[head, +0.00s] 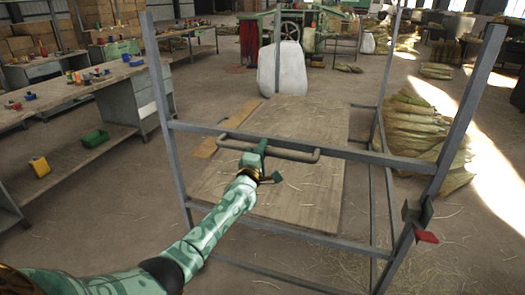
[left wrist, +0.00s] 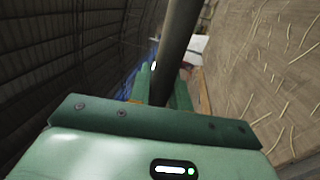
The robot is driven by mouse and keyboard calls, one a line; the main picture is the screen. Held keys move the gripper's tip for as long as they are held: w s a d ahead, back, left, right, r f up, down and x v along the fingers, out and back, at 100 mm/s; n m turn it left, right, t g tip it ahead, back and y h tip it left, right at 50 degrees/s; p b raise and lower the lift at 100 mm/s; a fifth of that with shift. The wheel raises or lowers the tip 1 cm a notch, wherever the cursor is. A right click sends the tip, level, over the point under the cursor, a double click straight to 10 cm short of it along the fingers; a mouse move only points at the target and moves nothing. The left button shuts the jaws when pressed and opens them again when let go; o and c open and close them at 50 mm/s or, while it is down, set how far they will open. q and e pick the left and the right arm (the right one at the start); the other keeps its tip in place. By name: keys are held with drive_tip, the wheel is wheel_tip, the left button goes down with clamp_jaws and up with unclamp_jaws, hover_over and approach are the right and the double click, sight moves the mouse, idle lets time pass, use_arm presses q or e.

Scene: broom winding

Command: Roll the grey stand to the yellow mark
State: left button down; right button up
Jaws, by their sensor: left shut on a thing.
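The grey stand (head: 290,241) is a tall open metal frame directly in front of me, with upright posts and cross rails. A grey handle bar (head: 298,156) is fixed to its near upper rail. My left gripper (head: 256,157) is shut on the left part of this handle. In the left wrist view, the dark bar (left wrist: 177,50) runs between the green fingers of my left gripper (left wrist: 165,88). No clear yellow mark shows; a yellow-brown strip (head: 226,128) lies on the floor beyond the frame, and I cannot tell whether it is the mark. My right gripper is out of view.
Straw bundles (head: 413,125) lie close to the right. A long workbench (head: 70,87) runs along the left. A green machine (head: 292,30) is at the back.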

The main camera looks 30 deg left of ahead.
use_arm(q)
drive_tip(key=shift+w+f, duration=0.4)
drive_tip(key=shift+f, duration=0.05)
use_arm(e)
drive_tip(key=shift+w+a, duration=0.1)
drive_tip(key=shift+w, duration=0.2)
use_arm(q)
drive_tip(key=shift+h, duration=0.3)
drive_tip(key=c, duration=1.4)
unclamp_jaws()
drive_tip(key=shift+o, duration=0.4)
drive_tip(key=shift+w, duration=0.15)
drive_tip(key=shift+r, duration=0.15)
